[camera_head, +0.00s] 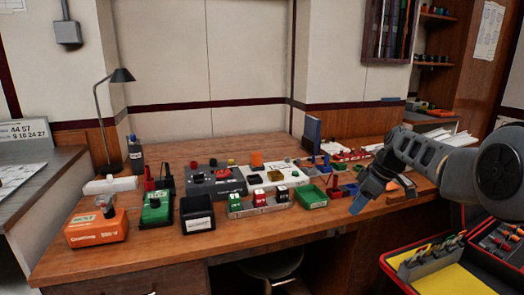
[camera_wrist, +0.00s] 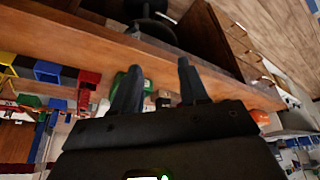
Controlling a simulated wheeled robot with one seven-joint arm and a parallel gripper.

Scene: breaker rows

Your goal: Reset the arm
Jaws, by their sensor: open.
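My arm enters the head view from the right and reaches over the right part of the wooden workbench (camera_head: 165,245). My gripper (camera_head: 383,194) is near the bench's front edge, beside the small coloured bins (camera_head: 345,190). In the wrist view my gripper (camera_wrist: 158,78) shows two dark fingers standing apart, with nothing between them. The breaker block (camera_head: 259,204), with green and red-and-white switches, sits at the middle of the bench, to the left of my gripper and apart from it. The switch positions are too small to tell.
An orange box (camera_head: 96,228), a green device (camera_head: 156,208), a black box (camera_head: 197,212) and a green tray (camera_head: 312,197) line the bench front. A black lamp (camera_head: 105,120) stands at the back left. A red toolbox (camera_head: 480,262) is below my arm. A stool (camera_head: 272,264) stands under the bench.

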